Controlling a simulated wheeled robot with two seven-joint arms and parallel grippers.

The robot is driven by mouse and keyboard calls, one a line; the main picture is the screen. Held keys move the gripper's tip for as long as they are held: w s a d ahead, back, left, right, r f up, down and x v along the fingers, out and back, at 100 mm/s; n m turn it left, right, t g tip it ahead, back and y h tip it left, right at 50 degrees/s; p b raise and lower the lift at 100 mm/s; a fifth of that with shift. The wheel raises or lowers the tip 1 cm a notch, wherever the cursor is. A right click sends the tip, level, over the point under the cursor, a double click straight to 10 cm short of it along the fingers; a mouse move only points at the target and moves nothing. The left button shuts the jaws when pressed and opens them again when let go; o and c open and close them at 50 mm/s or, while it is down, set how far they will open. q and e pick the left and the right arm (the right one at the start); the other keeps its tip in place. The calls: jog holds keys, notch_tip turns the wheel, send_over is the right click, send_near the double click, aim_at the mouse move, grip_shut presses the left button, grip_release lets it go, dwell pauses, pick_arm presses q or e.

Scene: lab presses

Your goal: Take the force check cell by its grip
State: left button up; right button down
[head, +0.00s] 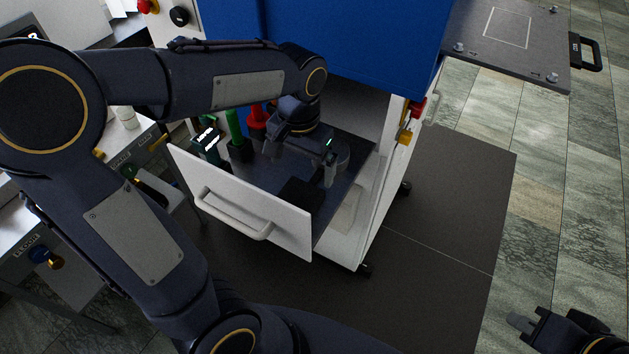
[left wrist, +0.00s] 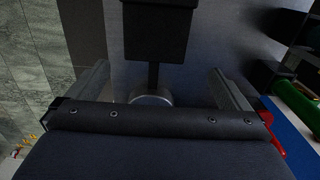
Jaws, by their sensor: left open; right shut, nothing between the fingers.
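The force check cell appears to be the piece in the left wrist view with a black block-shaped grip (left wrist: 157,32), a thin dark stem and a round silver body (left wrist: 152,98). In the head view a black block (head: 300,192), likely the same grip, lies inside the open drawer. My left gripper (head: 303,163) is down in the drawer, open. In the left wrist view the stem shows between its spread fingers (left wrist: 159,72), with the grip farther up the picture; contact is not visible. My right gripper (head: 520,325) is shut and empty at the lower right, far from the drawer.
The white drawer front (head: 240,205) with its handle stands pulled out of the blue and white cabinet. A green item (head: 235,130), a red item (head: 256,118) and a dark item with lit lettering (head: 207,140) stand along the drawer's left side.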

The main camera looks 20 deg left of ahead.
aim_at(306, 187)
pick_arm(q)
jog(key=f, duration=0.7)
jog(key=shift+d, duration=0.35)
jog(key=shift+r, duration=0.15)
jog(key=c, duration=1.1)
